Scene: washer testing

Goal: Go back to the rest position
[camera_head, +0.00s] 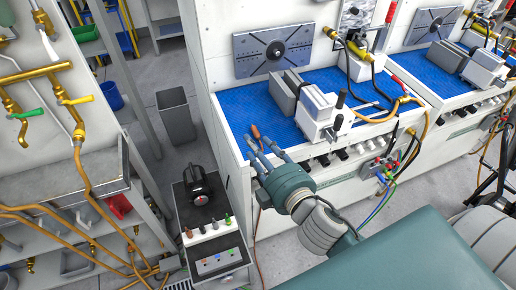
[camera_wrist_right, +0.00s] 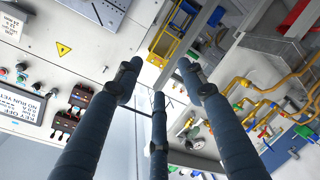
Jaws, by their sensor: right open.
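My right gripper (camera_head: 262,150) reaches in from the lower right in the head view, at the front left corner of the nearer blue-topped bench (camera_head: 235,110). Its blue-grey fingers are spread, with nothing seen between them. In the right wrist view the three fingers (camera_wrist_right: 160,85) stand apart, and the space between them is empty. A small brown-orange handle (camera_head: 256,131) shows beside the fingertips in the head view; I cannot tell whether they touch it. My left gripper is in neither view.
A grey and white fixture (camera_head: 325,112) stands on the bench. A small console (camera_head: 212,240) with a black device (camera_head: 198,190) stands left of my gripper. A grey bin (camera_head: 176,115) is on the floor behind. Pipes and a shelf line the left; hoses and cables hang at the bench's right.

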